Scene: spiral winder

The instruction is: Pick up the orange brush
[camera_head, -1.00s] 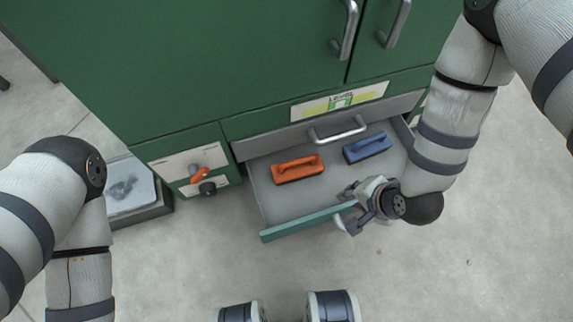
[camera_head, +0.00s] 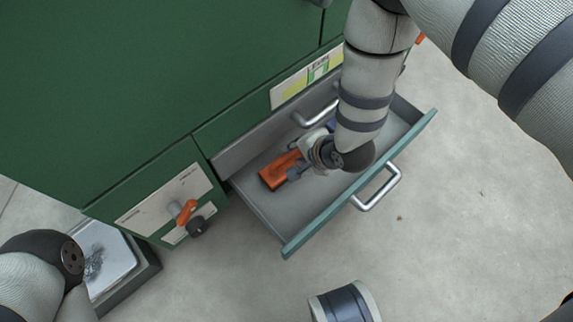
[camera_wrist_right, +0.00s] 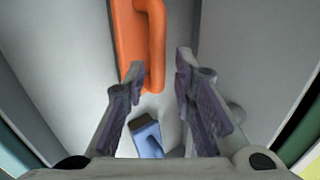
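The orange brush (camera_head: 275,173) lies in the open drawer, its right part hidden behind my right gripper in the head view. My right gripper (camera_head: 300,165) is low over the drawer at the brush. In the right wrist view the gripper (camera_wrist_right: 159,68) is open, and the end of the brush's raised handle (camera_wrist_right: 157,45) shows between its fingertips. I cannot tell whether they touch. The brush body (camera_wrist_right: 127,40) extends toward the top of that view. My left gripper is out of view; only the left arm shows at lower left.
The drawer front (camera_head: 300,245) has a metal handle (camera_head: 378,190). A blue brush (camera_wrist_right: 148,140) lies nearby, mostly hidden in the head view. The green cabinet (camera_head: 120,90) rises behind, with an orange switch (camera_head: 186,211). The drawer floor (camera_head: 285,210) is clear near the front.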

